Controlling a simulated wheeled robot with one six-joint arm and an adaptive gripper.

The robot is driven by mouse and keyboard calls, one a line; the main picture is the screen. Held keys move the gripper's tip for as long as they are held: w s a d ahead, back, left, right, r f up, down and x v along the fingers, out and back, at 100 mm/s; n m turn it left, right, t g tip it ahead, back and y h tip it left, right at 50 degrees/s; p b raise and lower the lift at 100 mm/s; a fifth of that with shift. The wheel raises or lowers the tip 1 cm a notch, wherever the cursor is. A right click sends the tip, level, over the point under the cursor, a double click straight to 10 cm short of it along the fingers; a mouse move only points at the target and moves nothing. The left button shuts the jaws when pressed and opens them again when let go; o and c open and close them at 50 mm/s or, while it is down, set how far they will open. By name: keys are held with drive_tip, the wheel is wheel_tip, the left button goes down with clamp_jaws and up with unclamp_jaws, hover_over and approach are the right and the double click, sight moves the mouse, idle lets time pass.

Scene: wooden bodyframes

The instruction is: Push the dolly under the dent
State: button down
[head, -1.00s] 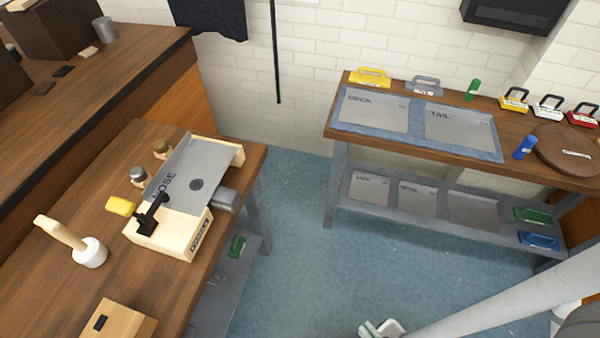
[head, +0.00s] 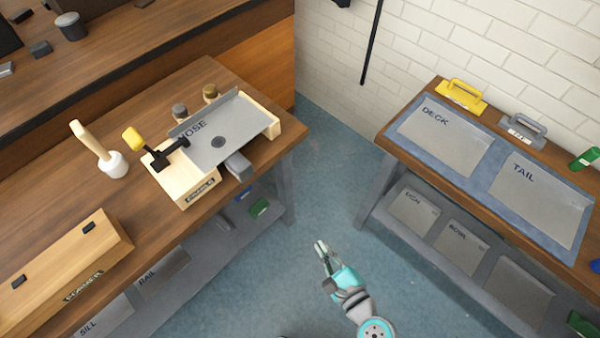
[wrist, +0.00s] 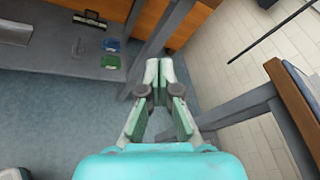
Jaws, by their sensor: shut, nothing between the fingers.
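A grey metal panel marked NOSE (head: 240,124) lies on a light wooden frame (head: 180,188) on the left bench. A dark round spot, seemingly the dent (head: 218,142), shows in the panel. A grey block that looks like the dolly (head: 238,166) sits at the panel's near right edge, partly hidden beneath it. My gripper (head: 321,246) is shut and empty, over the floor to the lower right of the block. In the wrist view my gripper (wrist: 158,68) shows its fingertips together, with nothing between them.
A black clamp with a yellow handle (head: 134,140) stands at the frame's left end. A mallet (head: 100,152) and a wooden box (head: 65,270) are on the bench. The right bench (head: 430,100) carries DECK and TAIL trays. Blue floor (head: 330,170) lies clear between the benches.

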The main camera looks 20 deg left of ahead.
sight(247, 173)
drive_tip(key=w+a+r+m+g+y, duration=0.1)
drive_tip(key=w+a+r, duration=0.1)
drive_tip(key=a, duration=0.5)
drive_tip(key=w+a+r+g+y, duration=0.1)
drive_tip(key=w+a+r+y, duration=0.1)
drive_tip(key=a, duration=0.6)
drive_tip(key=w+a+r+m+g+y, duration=0.1)
drive_tip(key=w+a+r+y, duration=0.1)
drive_tip(key=w+a, duration=0.2)
drive_tip(key=shift+w+a+r+m, duration=0.15)
drive_tip(key=shift+a, duration=0.75)
drive_tip(key=shift+w+a+r+m, duration=0.15)
drive_tip(key=shift+a, duration=0.75)
drive_tip(key=x, duration=0.7)
drive_tip(key=shift+a, duration=0.1)
